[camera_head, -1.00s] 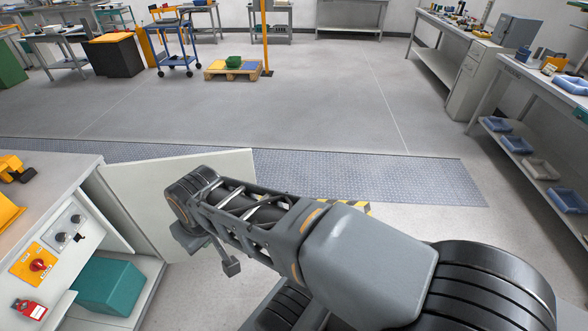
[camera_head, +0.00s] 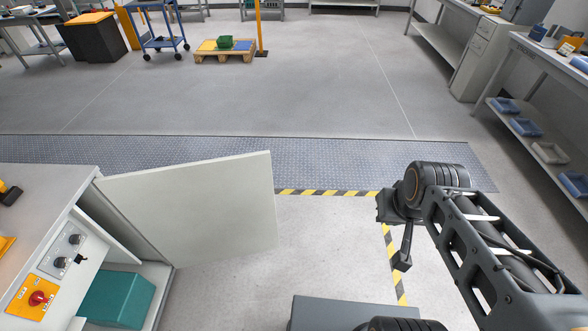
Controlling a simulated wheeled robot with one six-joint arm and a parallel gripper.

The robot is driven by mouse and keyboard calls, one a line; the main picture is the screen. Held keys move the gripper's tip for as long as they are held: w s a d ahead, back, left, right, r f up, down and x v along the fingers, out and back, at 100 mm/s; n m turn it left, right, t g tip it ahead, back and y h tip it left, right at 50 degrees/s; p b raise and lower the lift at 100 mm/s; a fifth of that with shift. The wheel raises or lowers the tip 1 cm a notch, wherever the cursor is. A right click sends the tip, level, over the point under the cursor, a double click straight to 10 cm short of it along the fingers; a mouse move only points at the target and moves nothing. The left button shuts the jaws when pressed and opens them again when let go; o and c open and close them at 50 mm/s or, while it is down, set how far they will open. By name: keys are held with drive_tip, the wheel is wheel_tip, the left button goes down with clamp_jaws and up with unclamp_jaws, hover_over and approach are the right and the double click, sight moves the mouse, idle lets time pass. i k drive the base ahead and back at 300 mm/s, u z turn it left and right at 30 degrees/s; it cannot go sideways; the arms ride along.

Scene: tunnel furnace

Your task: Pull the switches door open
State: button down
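The switches door (camera_head: 205,208) is a pale flat panel. It stands swung wide out from the left cabinet, hinged at the cabinet's right edge. Beside the opening is a panel with dark knobs (camera_head: 63,249) and a red rotary switch on a yellow plate (camera_head: 36,298). My gripper (camera_head: 402,250) is to the right of the door, clear of it, with a wide gap of floor between. Its fingers are small and dark and seen from the side, so I cannot tell whether they are open or shut. I see nothing held in it.
A teal box (camera_head: 118,299) sits inside the open cabinet. Yellow-black floor tape (camera_head: 325,192) and a metal floor strip (camera_head: 330,164) lie beyond the door. Workbenches with blue trays (camera_head: 525,127) stand at the right. A pallet (camera_head: 225,55) and blue cart (camera_head: 160,28) stand far back. The middle floor is clear.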

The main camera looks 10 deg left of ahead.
sight(197, 212)
drive_tip(key=z, duration=0.05)
drive_tip(key=i, duration=3.35)
drive_tip(key=u, duration=4.8)
